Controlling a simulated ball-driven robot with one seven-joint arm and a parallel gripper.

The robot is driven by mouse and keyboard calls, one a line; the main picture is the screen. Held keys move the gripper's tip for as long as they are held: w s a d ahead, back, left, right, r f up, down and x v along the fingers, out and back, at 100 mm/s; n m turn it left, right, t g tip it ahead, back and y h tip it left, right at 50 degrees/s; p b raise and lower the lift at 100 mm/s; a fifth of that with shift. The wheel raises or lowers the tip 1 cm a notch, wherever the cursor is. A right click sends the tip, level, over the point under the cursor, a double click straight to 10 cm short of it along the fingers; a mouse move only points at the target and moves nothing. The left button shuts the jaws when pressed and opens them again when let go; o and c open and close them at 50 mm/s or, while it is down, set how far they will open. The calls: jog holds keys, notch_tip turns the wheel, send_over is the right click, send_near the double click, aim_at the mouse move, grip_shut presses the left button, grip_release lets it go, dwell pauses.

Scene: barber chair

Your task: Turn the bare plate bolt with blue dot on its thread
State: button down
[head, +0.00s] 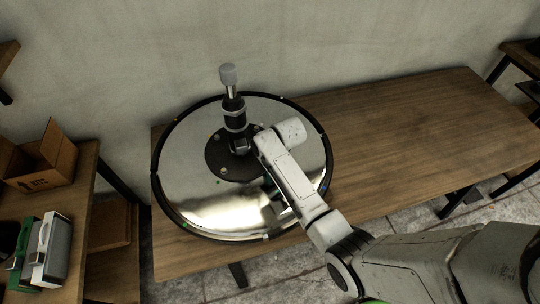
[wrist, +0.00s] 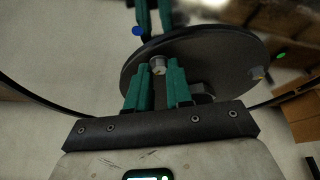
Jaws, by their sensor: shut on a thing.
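The bare plate bolt with the blue dot (wrist: 158,66) shows its silver head on the black round plate in the wrist view. My gripper (wrist: 159,70) has its green fingers on either side of this head and is shut on it. The blue dot (wrist: 138,31) is beyond the plate edge, on the mirror-like disc. How far the bolt is threaded cannot be told. The black plate (head: 221,157) sits at the middle of the polished disc (head: 188,190) in the head view. There my white arm hides the fingers and the held bolt.
Another bolt (head: 224,170) is near a green dot (head: 218,182). The disc lies on a wooden table (head: 420,130), clear at right. A cardboard box (head: 45,160) stands on a left bench.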

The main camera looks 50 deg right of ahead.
jog(key=m, duration=0.2)
jog(key=m+h, duration=0.1)
jog(key=m, duration=0.1)
jog(key=m+g+h, duration=0.1)
jog(key=m, duration=0.1)
jog(key=shift+w+a+m+b, duration=0.25)
jog(key=shift+a+m+b, duration=0.05)
jog(key=m+g+b, duration=0.1)
jog(key=m, duration=0.1)
jog(key=m+g+h, duration=0.1)
jog(key=m, duration=0.2)
jog(key=shift+w+a+b, duration=0.1)
jog(key=shift+w+b, duration=0.1)
jog(key=shift+b, duration=0.2)
jog(key=shift+m, duration=0.4)
jog(key=c, duration=1)
grip_release()
jog(key=b+v, duration=0.1)
jog(key=v, duration=0.9)
jog(key=shift+a+r, duration=0.3)
jog(key=shift+r, duration=0.05)
